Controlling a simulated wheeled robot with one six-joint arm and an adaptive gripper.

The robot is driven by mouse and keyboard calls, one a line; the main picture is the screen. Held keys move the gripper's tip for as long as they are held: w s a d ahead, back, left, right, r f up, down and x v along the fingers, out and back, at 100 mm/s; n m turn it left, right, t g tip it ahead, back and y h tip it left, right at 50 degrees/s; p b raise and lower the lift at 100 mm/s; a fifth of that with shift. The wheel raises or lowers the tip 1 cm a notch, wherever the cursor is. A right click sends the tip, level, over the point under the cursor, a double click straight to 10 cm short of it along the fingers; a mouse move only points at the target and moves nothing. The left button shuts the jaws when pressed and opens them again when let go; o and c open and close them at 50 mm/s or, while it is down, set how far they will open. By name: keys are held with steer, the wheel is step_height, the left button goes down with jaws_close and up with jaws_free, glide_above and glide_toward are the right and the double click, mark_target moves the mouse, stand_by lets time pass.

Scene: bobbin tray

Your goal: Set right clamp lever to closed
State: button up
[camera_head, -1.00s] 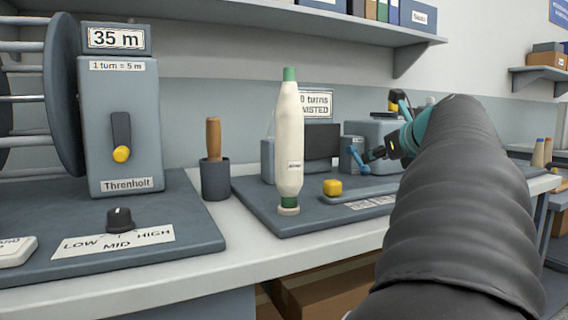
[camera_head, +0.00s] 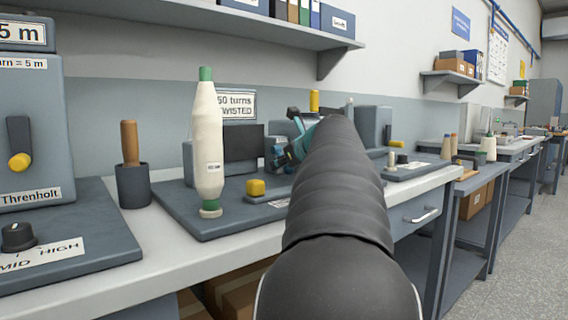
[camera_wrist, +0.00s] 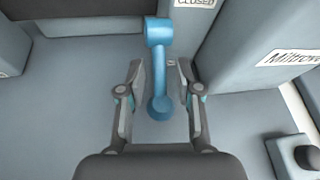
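A blue lever (camera_wrist: 158,70) stands out in the wrist view, with a square head at the top and a rounded end lower down. My gripper (camera_wrist: 159,76) is open, with one finger on each side of the lever and a gap on both sides. A label reading CLOSED (camera_wrist: 195,3) is partly cut off at the top edge, just right of the lever's head. In the head view my gripper (camera_head: 302,140) is at the tester on the bench, mostly hidden by my arm. I cannot make out the lever clearly there.
A white bobbin (camera_head: 208,140) with green ends stands upright left of my arm, near a yellow knob (camera_head: 255,188). A grey block (camera_wrist: 270,45) rises right of the gripper in the wrist view. A black knob (camera_wrist: 307,157) is at lower right.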

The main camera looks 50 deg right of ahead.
jaws_close()
steer(key=shift+f, duration=0.15)
